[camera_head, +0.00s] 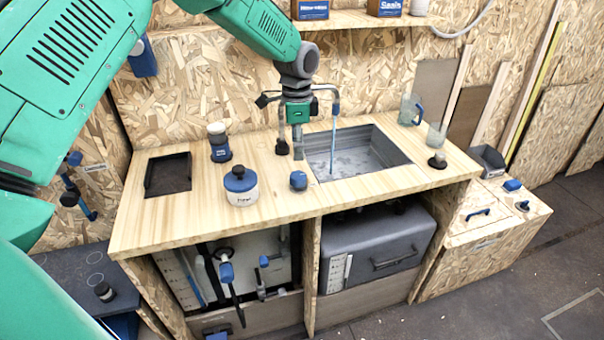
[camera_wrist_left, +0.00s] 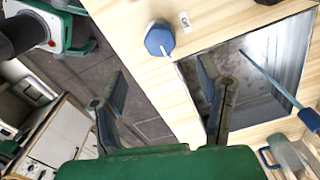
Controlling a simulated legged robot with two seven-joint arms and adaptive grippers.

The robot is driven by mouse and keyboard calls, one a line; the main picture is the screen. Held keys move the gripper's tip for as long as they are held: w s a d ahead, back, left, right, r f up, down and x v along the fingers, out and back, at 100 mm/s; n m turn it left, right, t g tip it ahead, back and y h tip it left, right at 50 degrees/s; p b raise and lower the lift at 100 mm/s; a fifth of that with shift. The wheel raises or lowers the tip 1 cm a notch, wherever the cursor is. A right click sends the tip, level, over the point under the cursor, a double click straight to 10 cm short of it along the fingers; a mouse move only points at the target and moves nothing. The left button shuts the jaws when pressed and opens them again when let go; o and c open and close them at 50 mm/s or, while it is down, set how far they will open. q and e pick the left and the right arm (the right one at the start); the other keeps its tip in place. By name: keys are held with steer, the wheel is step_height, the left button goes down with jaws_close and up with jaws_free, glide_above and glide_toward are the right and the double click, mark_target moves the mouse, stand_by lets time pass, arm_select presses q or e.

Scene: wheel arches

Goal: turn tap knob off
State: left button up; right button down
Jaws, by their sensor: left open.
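A blue faceted knob (camera_head: 298,181) sits on the wooden counter, just left of the sink's front edge. In the left wrist view the knob (camera_wrist_left: 159,39) has a lighter pointer mark and a small label beside it. The tap spout has a blue tip (camera_head: 335,108), and a thin blue stream (camera_head: 333,145) runs from it into the grey sink (camera_head: 385,150). My left gripper (camera_head: 290,151) is open and empty, pointing down above the counter, behind the knob and left of the sink. In the wrist view the knob lies ahead, beyond the fingertips (camera_wrist_left: 163,84). My right gripper is not seen.
Bare counter surrounds the knob.

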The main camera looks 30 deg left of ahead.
mark_target(299, 174)
arm_select(q)
step_height(299, 174, down, 10)
steer(key=shift+w+f+p, duration=0.1)
steer(key=shift+f+p, duration=0.15)
steer(key=shift+p, duration=0.2)
steer(key=c, duration=1.2)
